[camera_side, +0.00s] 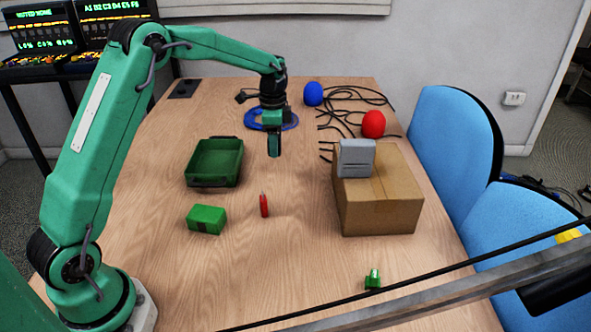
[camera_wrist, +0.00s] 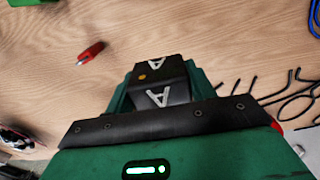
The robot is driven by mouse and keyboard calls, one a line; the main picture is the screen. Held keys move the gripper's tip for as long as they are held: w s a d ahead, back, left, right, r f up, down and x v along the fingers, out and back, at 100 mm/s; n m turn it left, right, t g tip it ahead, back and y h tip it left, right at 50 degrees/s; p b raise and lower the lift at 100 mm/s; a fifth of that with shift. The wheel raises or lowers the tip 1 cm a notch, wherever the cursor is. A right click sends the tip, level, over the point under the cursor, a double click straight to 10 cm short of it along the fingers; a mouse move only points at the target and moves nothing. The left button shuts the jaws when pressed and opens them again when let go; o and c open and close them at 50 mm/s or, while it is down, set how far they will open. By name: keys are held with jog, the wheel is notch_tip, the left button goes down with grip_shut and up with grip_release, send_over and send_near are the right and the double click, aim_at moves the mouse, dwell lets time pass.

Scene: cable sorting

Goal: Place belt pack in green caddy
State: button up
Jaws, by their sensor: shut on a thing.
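My gripper (camera_side: 274,150) hangs above the middle of the table, to the right of the green caddy. In the wrist view, its green fingers (camera_wrist: 160,85) are shut on a small black box (camera_wrist: 173,75) marked with a white A and an orange dot, which I take to be the belt pack. In the side view the fingers mostly hide what they hold. The green caddy (camera_side: 208,181) is an open tray on the left of the table and looks empty.
A cardboard box (camera_side: 385,207) with a grey device (camera_side: 356,158) on top stands right. Blue (camera_side: 314,94) and red (camera_side: 373,124) balls and black cables (camera_side: 350,95) lie behind.

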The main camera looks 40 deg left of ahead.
jog(key=s+a, duration=0.7)
jog(key=s, duration=0.1)
send_over(217, 167)
notch_tip(217, 167, down, 6)
jog(key=shift+f, duration=0.1)
jog(key=shift+f, duration=0.1)
jog(key=shift+d+f, duration=0.1)
jog(key=shift+f, duration=1.8)
jog(key=shift+f, duration=0.1)
jog(key=o, duration=1.1)
jog(key=shift+c, duration=0.2)
